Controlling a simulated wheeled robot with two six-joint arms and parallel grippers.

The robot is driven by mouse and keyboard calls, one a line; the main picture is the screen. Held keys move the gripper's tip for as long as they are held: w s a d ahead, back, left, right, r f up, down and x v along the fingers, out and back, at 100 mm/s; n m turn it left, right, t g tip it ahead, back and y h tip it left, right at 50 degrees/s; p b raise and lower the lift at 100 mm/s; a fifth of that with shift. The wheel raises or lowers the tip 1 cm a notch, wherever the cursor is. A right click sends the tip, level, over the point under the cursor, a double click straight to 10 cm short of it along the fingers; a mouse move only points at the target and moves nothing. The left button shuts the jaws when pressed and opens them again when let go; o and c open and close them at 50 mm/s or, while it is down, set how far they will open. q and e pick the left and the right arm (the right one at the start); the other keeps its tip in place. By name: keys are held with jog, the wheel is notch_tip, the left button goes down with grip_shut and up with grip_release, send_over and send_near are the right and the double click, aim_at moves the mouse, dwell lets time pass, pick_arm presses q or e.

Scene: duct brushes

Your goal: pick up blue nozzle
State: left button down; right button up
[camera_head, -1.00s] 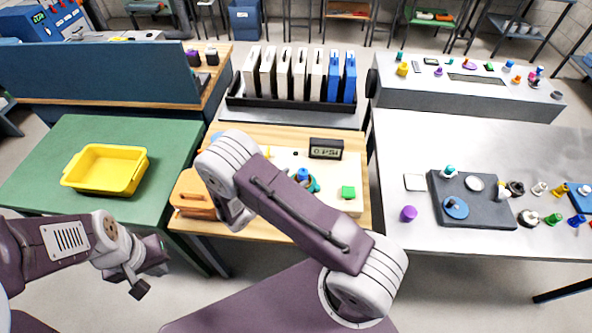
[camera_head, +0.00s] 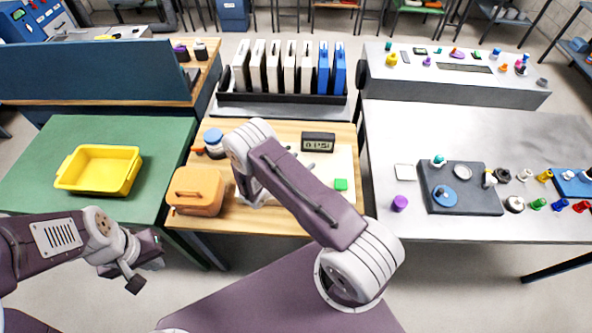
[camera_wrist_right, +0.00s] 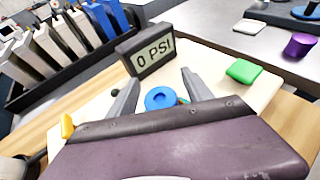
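In the right wrist view a round blue part (camera_wrist_right: 160,98), seen from above with a dark centre and some teal beside it, sits on the pale board (camera_wrist_right: 215,72). I take it for the blue nozzle, though only its top shows. My right gripper (camera_wrist_right: 158,80) is open, with one finger on either side of it; I cannot tell whether they touch it. In the head view my right arm hides it. Other small blue nozzles stand on the right table, one of them here (camera_head: 560,204). My left gripper (camera_head: 143,273) hangs low at the left, away from everything.
A pressure display (camera_head: 318,142) stands behind the board, and a green block (camera_head: 341,184) lies at its right. An orange case (camera_head: 195,191) and a blue-lidded jar (camera_head: 214,142) are at its left. A yellow tray (camera_head: 98,170) sits on the green table.

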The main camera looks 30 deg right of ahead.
grip_shut()
jog(key=shift+r, duration=0.15)
jog(key=shift+r, duration=0.3)
jog(key=r, duration=0.2)
jog(key=s+r+b, duration=0.1)
jog(key=shift+d+r, duration=0.25)
jog(key=shift+r, duration=0.15)
jog(key=s+d+r+b, duration=0.1)
jog(key=s+d+r, duration=0.4)
jog(key=s, duration=0.4)
jog(key=shift+s+r, duration=0.15)
jog(key=shift+r, duration=0.55)
